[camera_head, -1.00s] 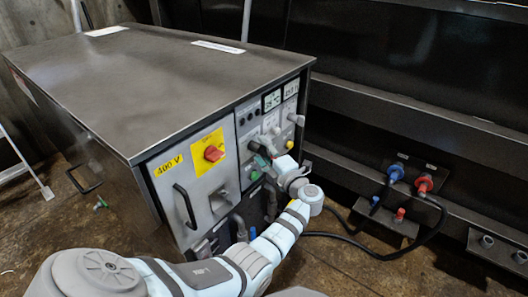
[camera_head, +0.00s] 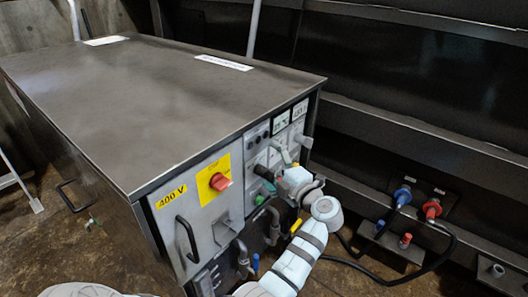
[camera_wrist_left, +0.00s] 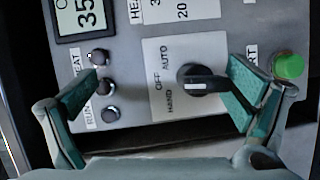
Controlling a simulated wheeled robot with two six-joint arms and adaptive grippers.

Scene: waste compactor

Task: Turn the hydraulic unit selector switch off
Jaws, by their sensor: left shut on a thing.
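The selector switch (camera_wrist_left: 200,84) is a black knob with a white mark on a pale plate labelled HAND, OFF and AUTO. In the left wrist view its handle lies nearly level, with the white mark toward the OFF side. My left gripper (camera_wrist_left: 165,88) has its teal-padded fingers on either side of the knob. The right-hand pad is at the handle's end; a gap shows on the other side. My right gripper is out of view.
A green button (camera_wrist_left: 289,66) sits close beside the right-hand finger, and several dark buttons (camera_wrist_left: 103,87) are near the left-hand one. A red rotary switch (camera_head: 219,182) and a black handle (camera_head: 187,238) are on the cabinet front. Cables run to blue and red connectors (camera_head: 432,209).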

